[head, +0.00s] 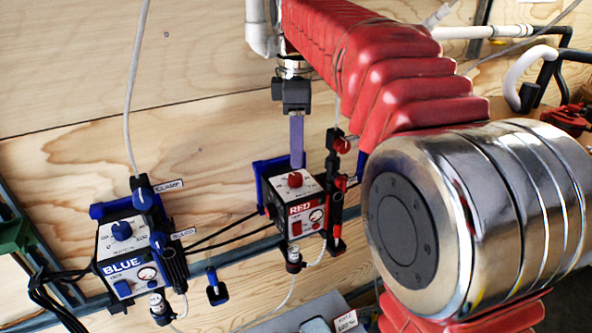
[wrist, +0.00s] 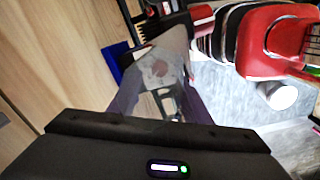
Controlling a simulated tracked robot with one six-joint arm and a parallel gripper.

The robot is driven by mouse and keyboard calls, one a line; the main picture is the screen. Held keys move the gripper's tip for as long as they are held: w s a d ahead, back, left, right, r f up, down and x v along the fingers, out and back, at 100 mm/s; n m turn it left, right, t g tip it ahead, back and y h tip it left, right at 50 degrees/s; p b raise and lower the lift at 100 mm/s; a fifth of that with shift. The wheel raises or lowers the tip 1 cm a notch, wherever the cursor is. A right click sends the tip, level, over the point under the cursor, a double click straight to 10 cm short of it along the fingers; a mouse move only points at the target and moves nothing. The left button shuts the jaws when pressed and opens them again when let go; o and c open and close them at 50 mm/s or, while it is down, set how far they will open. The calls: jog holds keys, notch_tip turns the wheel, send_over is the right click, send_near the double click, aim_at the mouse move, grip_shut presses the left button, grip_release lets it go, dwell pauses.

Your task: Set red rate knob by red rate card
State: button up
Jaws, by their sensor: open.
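The red control box (head: 299,205) is fixed at the wall, with the red knob (head: 295,180) on its upper white dial face. My gripper (head: 297,166) comes down from above, its purple finger ending close to the knob; I cannot tell if it touches.
A blue control box (head: 122,268) with a blue knob (head: 121,230) stands to the left. Black cables and a grey rail run between the boxes. A red and black clamp part (head: 337,205) stands close beside the red box. Bare plywood wall lies behind.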

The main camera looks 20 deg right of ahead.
aim_at(295, 176)
jog(key=shift+w+f, duration=0.15)
jog(key=shift+f, duration=3.2)
jog(key=shift+c, duration=0.4)
jog(key=c, duration=1)
jog(key=shift+o, duration=0.2)
jog(key=shift+m, duration=0.4)
jog(key=m, duration=0.5)
jog(key=shift+a, duration=0.1)
jog(key=m, duration=0.6)
jog(key=shift+m, duration=0.4)
